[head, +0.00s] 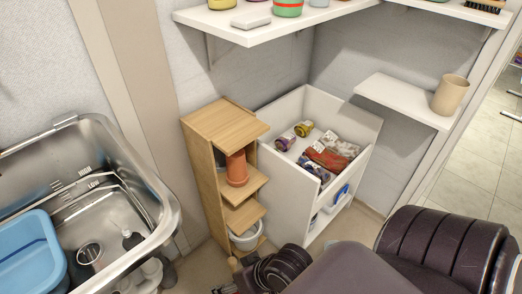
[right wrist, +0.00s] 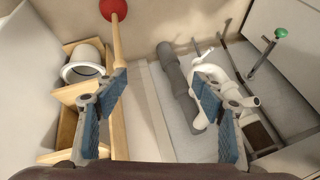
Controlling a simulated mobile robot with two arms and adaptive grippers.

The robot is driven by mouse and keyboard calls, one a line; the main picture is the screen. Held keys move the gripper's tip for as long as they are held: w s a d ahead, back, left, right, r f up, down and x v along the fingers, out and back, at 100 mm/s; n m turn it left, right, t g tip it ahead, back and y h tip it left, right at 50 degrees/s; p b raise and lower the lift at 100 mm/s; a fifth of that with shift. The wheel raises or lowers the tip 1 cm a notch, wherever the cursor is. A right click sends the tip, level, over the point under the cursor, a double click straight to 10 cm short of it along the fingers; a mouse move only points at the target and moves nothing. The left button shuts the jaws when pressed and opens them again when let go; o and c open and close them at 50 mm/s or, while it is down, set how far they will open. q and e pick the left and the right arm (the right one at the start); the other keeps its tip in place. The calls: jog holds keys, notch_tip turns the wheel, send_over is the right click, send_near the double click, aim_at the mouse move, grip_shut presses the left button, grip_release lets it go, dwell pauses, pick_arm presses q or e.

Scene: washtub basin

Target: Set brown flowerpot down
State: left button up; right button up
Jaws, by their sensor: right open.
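A reddish-brown flowerpot (head: 237,168) sits on a shelf of the narrow wooden rack (head: 222,116) in the head view, under its top board. A tan-brown pot (head: 450,94) stands upright on the small white wall shelf (head: 400,99) at the right. I cannot tell which of the two the task means. My right gripper (right wrist: 163,98) is open in the right wrist view, with nothing between its blue-padded fingers. In the head view it is low at the bottom edge, apart from both pots and partly cut off. My left gripper is not in view.
A metal sink (head: 160,190) with a blue tub (head: 30,255) is at the left. A white open-topped cabinet (head: 282,112) holds packets and jars. Near the right gripper are a white pot (right wrist: 86,66), a red-ended stick (right wrist: 116,10) and white pipework (right wrist: 212,70).

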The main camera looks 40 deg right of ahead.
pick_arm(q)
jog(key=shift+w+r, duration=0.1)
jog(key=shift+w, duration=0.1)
pick_arm(e)
jog(key=s+d+n+g+h, duration=0.2)
jog(key=s+d+n, duration=0.1)
jog(key=s+d, duration=0.2)
jog(key=shift+s+f+h, duration=0.2)
jog(key=shift+f+h, duration=0.05)
jog(key=shift+h, duration=0.05)
